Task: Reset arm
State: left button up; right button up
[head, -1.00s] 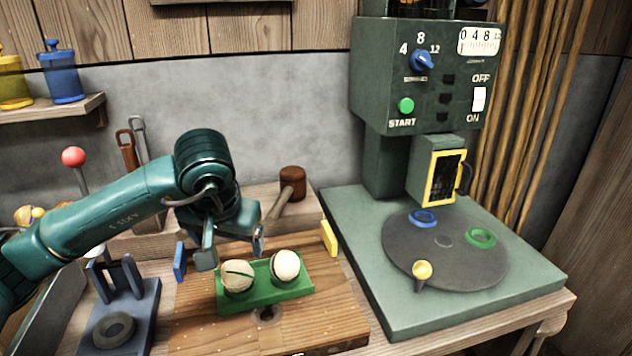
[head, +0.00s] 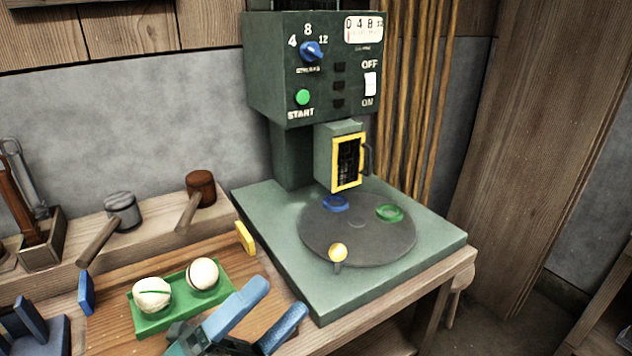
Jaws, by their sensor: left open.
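My left gripper (head: 281,297) shows at the bottom middle of the head view. Its two blue-grey fingers are spread apart with nothing between them. It is in front and to the right of a green tray (head: 155,326), and part of it overlaps the tray's lower right end in the picture. Two pale round pieces sit in the tray, a left one (head: 151,295) with a dark line across it and a right one (head: 203,274). Most of my left arm is cut off by the lower edge. My right gripper is not in view.
A green machine (head: 300,60) with a dark round turntable (head: 358,245) stands right of the wooden board (head: 105,335). A yellow block (head: 245,238) and a blue block (head: 86,293) flank the tray. Two mallets, one grey (head: 122,208) and one brown (head: 200,187), lie behind.

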pick_arm(q)
jog(key=s+a+f+n+y, duration=0.2)
jog(key=a+f+n+y, duration=0.3)
jog(key=f+n+y, duration=0.55)
jog(key=s+a+f+n+y, duration=0.4)
jog(key=f+n, duration=0.7)
jog(key=n, duration=0.7)
jog(key=r+g+p, duration=0.1)
jog(key=p, duration=0.4)
jog(key=w+r+m+g+y+p, duration=0.1)
jog(key=r+p, duration=0.1)
jog(key=p, duration=0.3)
jog(key=w+r+g+y+p, duration=0.1)
jog(key=r+p, duration=0.1)
jog(key=p, duration=0.4)
jog(key=shift+w, duration=0.1)
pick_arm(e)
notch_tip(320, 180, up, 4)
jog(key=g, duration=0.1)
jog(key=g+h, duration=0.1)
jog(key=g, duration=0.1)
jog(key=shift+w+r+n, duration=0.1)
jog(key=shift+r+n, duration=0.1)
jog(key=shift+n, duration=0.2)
pick_arm(q)
jog(key=shift+f, duration=0.1)
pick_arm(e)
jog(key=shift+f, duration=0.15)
